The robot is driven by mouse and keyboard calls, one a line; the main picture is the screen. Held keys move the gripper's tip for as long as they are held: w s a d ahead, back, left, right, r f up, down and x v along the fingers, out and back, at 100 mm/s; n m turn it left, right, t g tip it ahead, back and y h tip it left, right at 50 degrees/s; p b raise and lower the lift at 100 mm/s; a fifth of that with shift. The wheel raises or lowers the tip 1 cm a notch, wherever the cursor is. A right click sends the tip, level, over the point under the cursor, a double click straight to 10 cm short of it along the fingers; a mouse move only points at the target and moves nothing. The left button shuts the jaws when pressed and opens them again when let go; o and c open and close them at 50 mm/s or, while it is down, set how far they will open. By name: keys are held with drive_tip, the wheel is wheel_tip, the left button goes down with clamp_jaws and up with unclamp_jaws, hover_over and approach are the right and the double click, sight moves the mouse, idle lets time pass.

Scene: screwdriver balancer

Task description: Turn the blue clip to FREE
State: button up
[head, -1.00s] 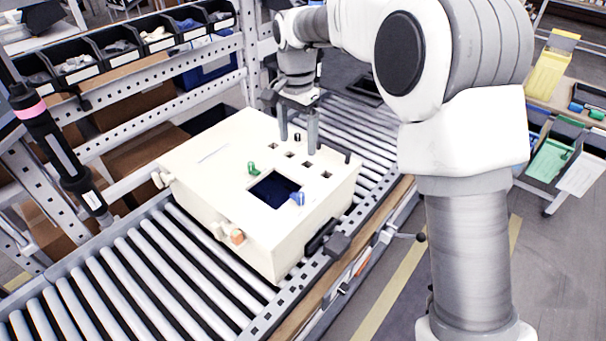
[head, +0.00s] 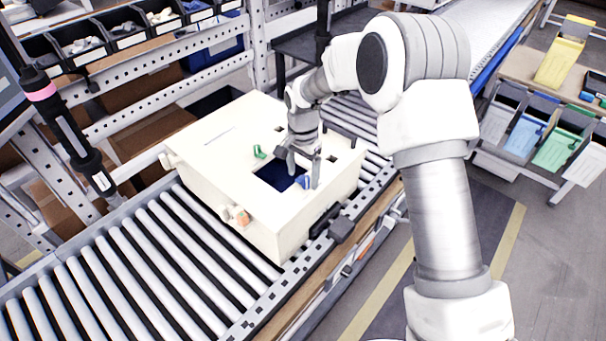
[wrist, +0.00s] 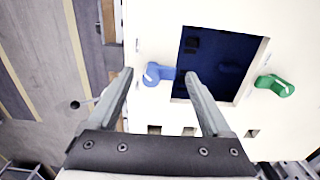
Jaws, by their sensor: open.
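The blue clip (head: 304,181) sits on top of a cream box (head: 215,140), at the right edge of a dark square opening (head: 275,178). In the wrist view the blue clip (wrist: 158,73) lies just beyond and between the fingertips. My gripper (head: 304,172) is open, its fingers pointing down at the clip; I cannot tell whether either finger touches it. The gripper also shows in the wrist view (wrist: 157,75). A green clip (head: 259,152) sits at the opening's opposite side and shows in the wrist view (wrist: 274,85). No FREE marking is readable.
The box stands on a roller conveyor (head: 120,280). A black screwdriver-like tool with a pink band (head: 65,130) hangs at the left. Shelving with bins (head: 90,45) stands behind. Small square holes lie near the gripper on the box top.

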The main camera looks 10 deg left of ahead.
drive_tip(key=shift+f, duration=0.5)
clamp_jaws()
